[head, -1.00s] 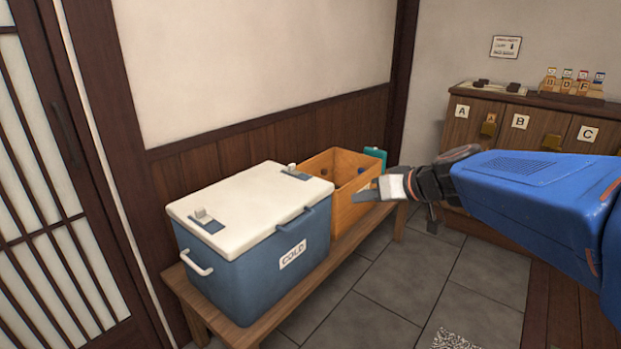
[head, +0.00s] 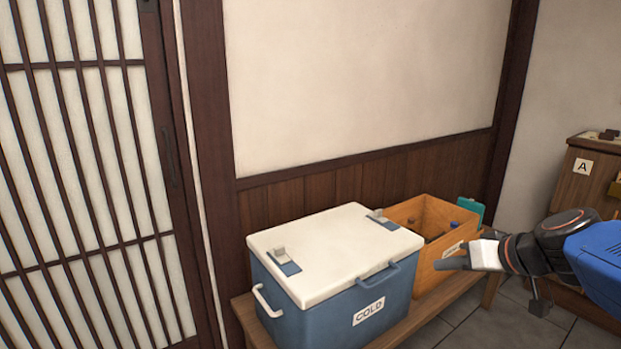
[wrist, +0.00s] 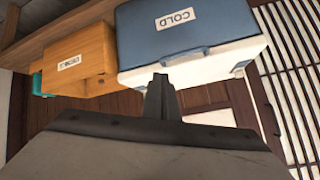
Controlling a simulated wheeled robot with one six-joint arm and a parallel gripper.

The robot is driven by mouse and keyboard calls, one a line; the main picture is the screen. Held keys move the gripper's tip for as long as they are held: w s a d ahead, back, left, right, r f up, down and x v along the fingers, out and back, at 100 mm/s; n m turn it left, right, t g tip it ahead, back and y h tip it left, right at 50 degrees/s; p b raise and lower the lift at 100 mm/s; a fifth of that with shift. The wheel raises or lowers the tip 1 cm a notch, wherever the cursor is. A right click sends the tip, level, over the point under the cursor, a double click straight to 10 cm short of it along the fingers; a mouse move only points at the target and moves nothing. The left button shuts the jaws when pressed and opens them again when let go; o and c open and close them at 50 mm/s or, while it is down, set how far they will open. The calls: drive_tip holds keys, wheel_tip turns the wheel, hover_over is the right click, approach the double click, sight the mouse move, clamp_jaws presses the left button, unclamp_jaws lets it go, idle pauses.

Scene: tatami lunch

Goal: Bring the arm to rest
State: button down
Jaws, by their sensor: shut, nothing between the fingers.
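My gripper (head: 452,263) is at the right of the head view, in front of the orange-brown wooden box, with its fingers pointing left. It is shut and empty. In the wrist view my gripper's fingers (wrist: 158,88) show closed together in the middle, with the cooler behind them. My blue arm enters from the right edge of the head view.
A blue cooler (head: 325,318) with a closed white lid stands on a wooden bench (head: 408,335). The wooden box (head: 412,212) beside it holds bottles. A teal item (head: 470,212) is behind it. A cabinet (head: 578,190) stands right, a sliding screen (head: 90,180) left.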

drive_tip(key=s+f+g+h, duration=0.2)
drive_tip(key=s+f, duration=0.2)
drive_tip(key=s, duration=0.4)
drive_tip(key=s+f+m+g+h, duration=0.1)
drive_tip(key=s+f, duration=0.3)
drive_tip(key=s, duration=0.4)
drive_tip(key=shift+s+g+h, duration=0.15)
drive_tip(key=shift+g+h, duration=0.55)
drive_tip(key=shift+f, duration=0.1)
